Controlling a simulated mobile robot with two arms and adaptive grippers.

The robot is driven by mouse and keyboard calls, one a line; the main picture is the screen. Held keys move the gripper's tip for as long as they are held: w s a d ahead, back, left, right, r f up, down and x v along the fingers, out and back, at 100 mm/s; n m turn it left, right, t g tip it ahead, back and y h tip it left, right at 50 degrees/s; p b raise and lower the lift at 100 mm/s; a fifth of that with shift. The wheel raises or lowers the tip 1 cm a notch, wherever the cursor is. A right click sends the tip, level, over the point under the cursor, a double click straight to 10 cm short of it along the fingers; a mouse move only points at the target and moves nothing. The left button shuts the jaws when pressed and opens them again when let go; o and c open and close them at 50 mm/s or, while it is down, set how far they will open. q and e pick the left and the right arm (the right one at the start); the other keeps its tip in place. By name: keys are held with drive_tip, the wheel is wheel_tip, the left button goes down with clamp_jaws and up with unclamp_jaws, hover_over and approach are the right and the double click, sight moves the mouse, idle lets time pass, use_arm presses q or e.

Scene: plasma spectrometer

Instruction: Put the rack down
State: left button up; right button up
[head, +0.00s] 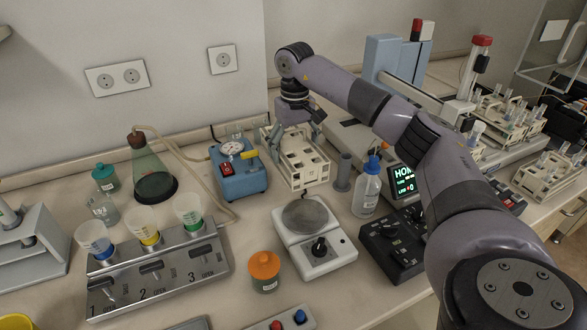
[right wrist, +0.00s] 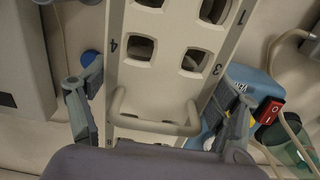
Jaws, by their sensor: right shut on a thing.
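The rack (head: 303,172) is a cream-white holder with square openings, and the openings that show look empty. In the head view it is behind the balance and right of the blue pump. My right gripper (head: 293,130) is shut on the rack from above, with a finger on either side. In the right wrist view the rack (right wrist: 165,75) shows its numbered openings and a loop handle, between the two fingers of the gripper (right wrist: 155,115). I cannot tell whether the rack's underside touches the bench. My left gripper is not in view.
The balance (head: 315,244) stands just in front of the rack. The blue pump (head: 240,180) is close on the left. A grey cylinder (head: 343,172) and a wash bottle (head: 366,192) stand close on the right. Other racks with tubes (head: 508,118) stand at the far right.

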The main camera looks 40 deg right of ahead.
drive_tip(key=shift+f, duration=1.7)
wheel_tip(320, 180, down, 3)
drive_tip(key=shift+f+p, duration=0.15)
drive_tip(key=shift+p, duration=0.25)
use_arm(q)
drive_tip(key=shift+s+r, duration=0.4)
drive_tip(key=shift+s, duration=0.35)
use_arm(e)
drive_tip(key=shift+f, duration=0.1)
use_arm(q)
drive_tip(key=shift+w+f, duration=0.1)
use_arm(e)
drive_tip(key=shift+f, duration=0.1)
drive_tip(key=o, duration=1.2)
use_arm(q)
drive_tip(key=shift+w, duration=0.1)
